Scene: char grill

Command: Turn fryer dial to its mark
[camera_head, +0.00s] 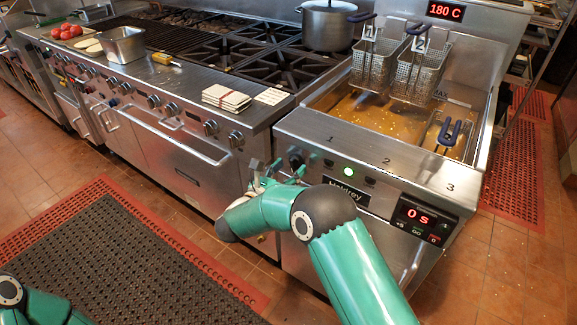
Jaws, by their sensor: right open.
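The deep fryer (345,141) stands right of centre with oil in its vat. Its dark dial (295,157) sits at the left end of the front panel, left of a lit green light (348,171). The mark around the dial is too small to make out. My right gripper (277,170) is open and empty in front of the fryer's left corner, just left of and slightly below the dial. I cannot tell whether a finger touches it. Of my left arm only green links (38,306) show at the lower left; its gripper is out of view.
Two wire baskets (418,76) hang over the vat, and a third (442,134) sits at its right. Displays read 180 C and 0 s. The floor mat (130,255) is clear.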

